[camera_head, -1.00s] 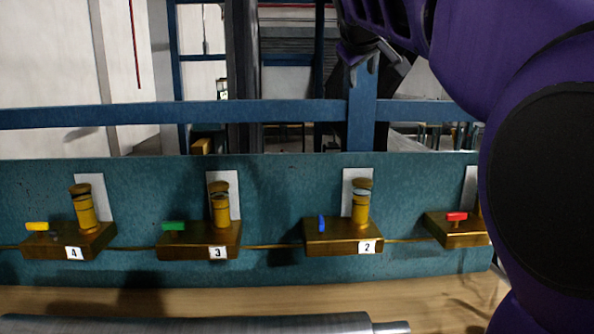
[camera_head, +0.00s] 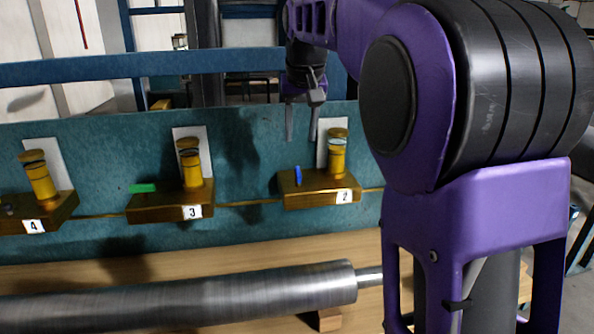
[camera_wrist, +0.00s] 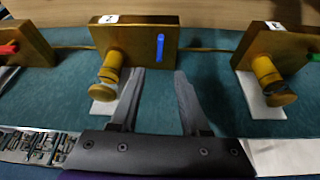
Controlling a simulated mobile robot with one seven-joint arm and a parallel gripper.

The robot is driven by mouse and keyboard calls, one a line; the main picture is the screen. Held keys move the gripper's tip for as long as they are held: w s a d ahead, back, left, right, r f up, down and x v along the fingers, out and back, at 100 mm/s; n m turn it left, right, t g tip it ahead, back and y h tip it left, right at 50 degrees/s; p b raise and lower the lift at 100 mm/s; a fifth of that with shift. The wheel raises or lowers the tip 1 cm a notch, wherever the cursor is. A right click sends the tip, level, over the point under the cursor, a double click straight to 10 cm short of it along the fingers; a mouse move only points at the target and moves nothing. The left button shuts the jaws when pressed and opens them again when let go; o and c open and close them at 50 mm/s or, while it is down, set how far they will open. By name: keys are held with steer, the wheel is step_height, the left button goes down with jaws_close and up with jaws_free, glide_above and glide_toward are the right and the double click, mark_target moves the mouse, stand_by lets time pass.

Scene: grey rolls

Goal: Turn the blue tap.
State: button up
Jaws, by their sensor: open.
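The blue tap (camera_head: 298,175) is a small upright handle on the brass block (camera_head: 318,196) labelled 2, beside a brass post (camera_head: 337,152). In the wrist view the blue tap (camera_wrist: 160,47) lies just beyond the fingertips, apart from them. My gripper (camera_head: 302,140) is open and empty, hanging above the blue tap in the head view. In the wrist view my gripper (camera_wrist: 165,73) has its two fingers spread, with the left finger close to the brass post (camera_wrist: 110,70).
A block with a green tap (camera_head: 143,188), labelled 3, stands to the left, and block 4 (camera_head: 38,208) is farther left. A grey roll (camera_head: 180,297) lies in front on the wooden surface. A blue rail (camera_head: 150,65) runs behind the teal panel (camera_head: 90,140).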

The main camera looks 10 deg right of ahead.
mark_target(298, 171)
steer(key=b+x, duration=0.1)
steer(key=x, duration=1)
steer(key=shift+f+b, duration=0.25)
steer(key=shift+b, duration=0.15)
jaws_close()
